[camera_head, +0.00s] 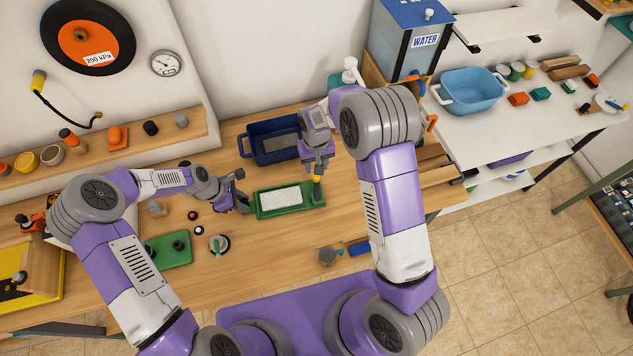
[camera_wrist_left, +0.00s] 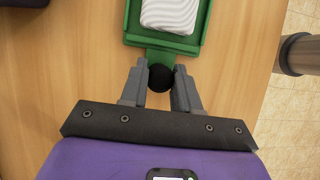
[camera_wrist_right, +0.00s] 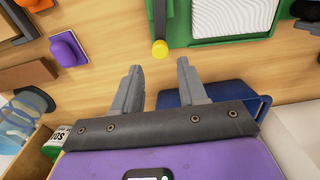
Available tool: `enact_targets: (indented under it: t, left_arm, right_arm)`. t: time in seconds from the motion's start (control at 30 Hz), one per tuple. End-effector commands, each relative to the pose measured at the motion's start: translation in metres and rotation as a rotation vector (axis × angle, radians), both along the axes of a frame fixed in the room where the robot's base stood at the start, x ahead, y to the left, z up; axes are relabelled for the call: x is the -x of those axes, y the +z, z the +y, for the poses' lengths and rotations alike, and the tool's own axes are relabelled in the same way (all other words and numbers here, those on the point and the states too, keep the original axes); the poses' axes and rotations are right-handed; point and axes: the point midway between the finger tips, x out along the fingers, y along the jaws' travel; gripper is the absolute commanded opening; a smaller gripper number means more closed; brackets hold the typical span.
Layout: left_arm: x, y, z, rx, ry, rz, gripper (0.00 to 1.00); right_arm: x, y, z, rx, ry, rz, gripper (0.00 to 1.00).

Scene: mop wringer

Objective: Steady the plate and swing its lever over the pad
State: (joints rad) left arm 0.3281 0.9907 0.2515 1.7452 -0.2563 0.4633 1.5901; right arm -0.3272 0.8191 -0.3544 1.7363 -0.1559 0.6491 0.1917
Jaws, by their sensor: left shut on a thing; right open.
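The green plate (camera_head: 262,208) lies on the wooden bench with a white ridged pad (camera_head: 281,198) on it. Its left end carries a black knob (camera_wrist_left: 160,78), and my left gripper (camera_wrist_left: 160,80) is shut on that knob. The lever, a dark rod with a yellow tip (camera_wrist_right: 160,49), is at the plate's right end, beside the pad; the tip also shows in the head view (camera_head: 317,178). My right gripper (camera_wrist_right: 157,72) is open and empty, with its fingertips just short of the yellow tip in the right wrist view. The lever's base is not clear.
A blue tray (camera_head: 257,151) with a grey grid stands behind the plate. A second green plate (camera_head: 166,250) with dark knobs lies to the left. A grey cup (camera_head: 327,256) and a blue block (camera_head: 359,248) are near the front edge. The bench just in front of the plate is clear.

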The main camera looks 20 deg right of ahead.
Motion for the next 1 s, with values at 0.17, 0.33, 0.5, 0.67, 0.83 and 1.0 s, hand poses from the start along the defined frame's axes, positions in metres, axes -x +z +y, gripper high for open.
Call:
enact_targets:
  t: [0.17, 0.33, 0.5, 0.67, 0.83, 1.0]
  left_arm:
    - [0.004, -0.004, 0.001, -0.001, -0.003, 0.009, 0.0]
    - [0.004, -0.004, 0.001, -0.002, -0.003, 0.009, 0.0]
    - [0.004, -0.004, 0.001, -0.002, -0.003, 0.01, 0.0]
    - [0.004, -0.004, 0.001, -0.002, -0.003, 0.011, 0.0]
    - [0.004, -0.004, 0.001, -0.002, -0.003, 0.011, 0.0]
    - [0.004, -0.005, 0.001, -0.002, -0.003, 0.012, 0.0]
  right_arm:
    - [0.001, -0.025, 0.0, 0.0, -0.001, 0.005, 0.42]
    - [0.001, -0.045, 0.0, -0.001, 0.0, 0.004, 0.42]
    - [0.001, -0.056, 0.0, -0.001, 0.0, 0.004, 0.42]
    - [0.001, -0.059, 0.0, -0.001, 0.0, 0.002, 0.42]
    - [0.001, -0.059, 0.0, -0.001, 0.0, 0.002, 0.42]
    - [0.001, -0.059, 0.0, -0.001, 0.0, 0.002, 0.19]
